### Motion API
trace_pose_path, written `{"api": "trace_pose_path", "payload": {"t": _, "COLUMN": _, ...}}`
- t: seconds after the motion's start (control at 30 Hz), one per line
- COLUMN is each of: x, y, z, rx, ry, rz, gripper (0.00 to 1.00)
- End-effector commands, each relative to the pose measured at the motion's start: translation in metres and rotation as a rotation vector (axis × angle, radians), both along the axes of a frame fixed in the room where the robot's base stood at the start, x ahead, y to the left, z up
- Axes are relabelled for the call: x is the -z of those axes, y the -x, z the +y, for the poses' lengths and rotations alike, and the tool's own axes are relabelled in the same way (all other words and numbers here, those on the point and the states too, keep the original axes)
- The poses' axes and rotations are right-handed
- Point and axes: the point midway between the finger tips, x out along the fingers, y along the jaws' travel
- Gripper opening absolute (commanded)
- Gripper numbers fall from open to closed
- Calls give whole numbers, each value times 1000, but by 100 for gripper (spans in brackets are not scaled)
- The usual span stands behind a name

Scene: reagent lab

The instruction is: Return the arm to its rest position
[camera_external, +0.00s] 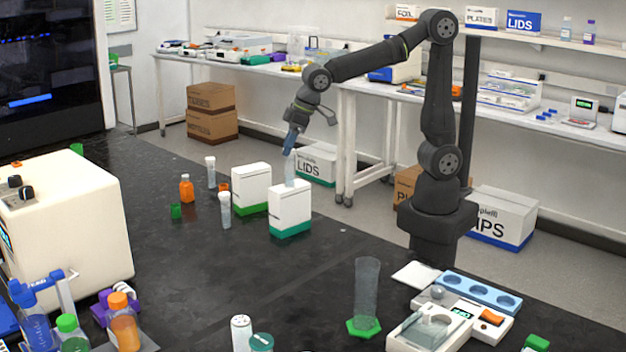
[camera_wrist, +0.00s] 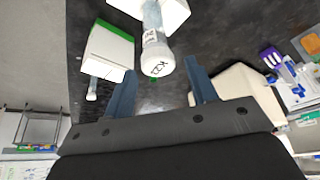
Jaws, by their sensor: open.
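My gripper (camera_external: 289,147) hangs fingers-down over the nearer white box with a green base (camera_external: 290,210). A translucent tube (camera_external: 290,172) rises from the top of this box, just below the fingers. In the wrist view, my gripper (camera_wrist: 160,68) has its two blue fingers spread wide apart. The tube (camera_wrist: 155,42), with dark writing on its white end, shows between and beyond the fingertips, with a visible gap on each side. My arm is stretched out to the left from its base, over the black bench.
A second white-and-green box (camera_external: 251,187) stands just behind. Capped tubes (camera_external: 225,210), an orange bottle (camera_external: 187,190) and a green cap (camera_external: 176,211) stand to the left. A cream machine (camera_external: 75,215) is farther left. A glass cylinder (camera_external: 366,290) stands at the front.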

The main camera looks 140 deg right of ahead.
Motion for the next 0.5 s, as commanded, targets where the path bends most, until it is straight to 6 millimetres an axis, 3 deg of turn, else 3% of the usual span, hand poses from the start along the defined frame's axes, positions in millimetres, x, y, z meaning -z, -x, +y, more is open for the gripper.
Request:
{"api": "trace_pose_path", "payload": {"t": 0.1, "x": -23, "y": 4, "z": -2, "rx": 3, "ry": 0, "rz": -2, "gripper": 52}}
{"api": "trace_pose_path", "payload": {"t": 0.5, "x": -62, "y": 67, "z": -33, "rx": 4, "ry": 0, "rz": 0, "gripper": 52}}
